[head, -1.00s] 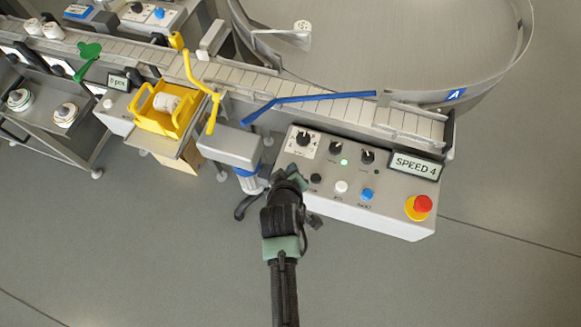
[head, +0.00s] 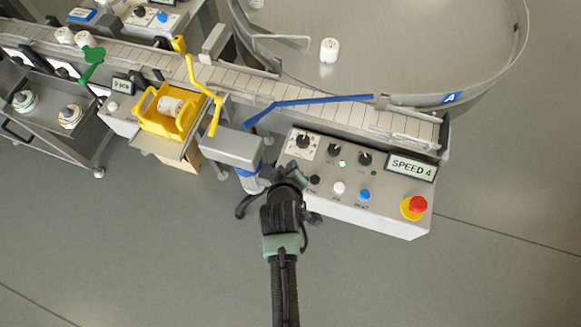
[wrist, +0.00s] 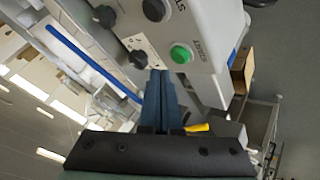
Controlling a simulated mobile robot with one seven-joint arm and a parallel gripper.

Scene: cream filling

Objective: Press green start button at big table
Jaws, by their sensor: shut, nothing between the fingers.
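The green start button (wrist: 181,54) shows in the wrist view on the grey control panel (wrist: 205,30), with START lettering beside it. My gripper (wrist: 161,76) is shut and empty. In the wrist view its tips appear just beside and below the green button; I cannot tell whether they touch the panel. In the head view my gripper (head: 291,172) is over the left end of the control panel (head: 385,213) and covers the green button. The black stop button (head: 315,180) is just to its right, and also shows in the wrist view (wrist: 155,9).
Right of it are a white button (head: 338,188), a blue button (head: 364,195) and a red emergency stop (head: 418,204). Black knobs (head: 334,150) and a SPEED 4 display (head: 411,168) lie behind. A conveyor (head: 330,112) and round table (head: 400,40) stand beyond. The floor in front is clear.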

